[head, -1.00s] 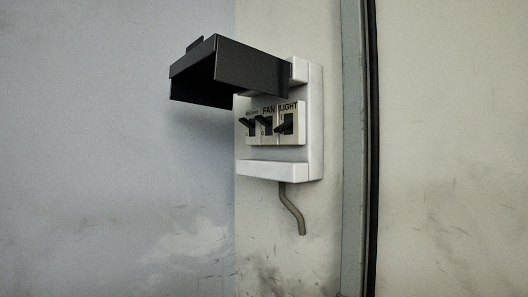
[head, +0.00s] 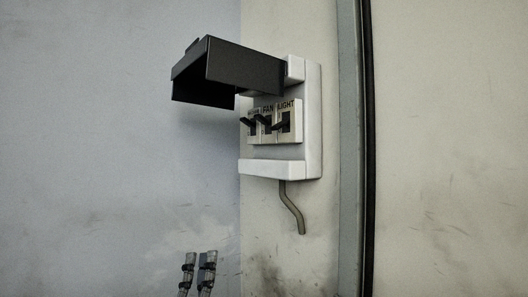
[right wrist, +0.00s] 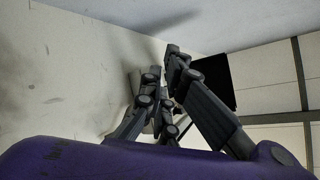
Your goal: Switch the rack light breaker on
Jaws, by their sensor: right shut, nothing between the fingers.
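The breaker box (head: 313,120) is white and fixed to the wall, with its dark cover (head: 245,68) swung up. Under the cover sits a row of breakers with black levers, one label too small to read, then FAN and LIGHT. The LIGHT breaker lever (head: 281,125) is rightmost and sits a little lower than the FAN lever (head: 263,119). My right gripper (head: 199,254) is shut and empty, below and left of the box, apart from it. In the right wrist view, its fingers (right wrist: 160,62) hide most of the box; the dark cover (right wrist: 217,82) shows beside them. My left gripper is out of view.
A bent grey cable (head: 292,207) hangs from under the box. A vertical frame strip with a dark seam (head: 367,150) runs to its right.

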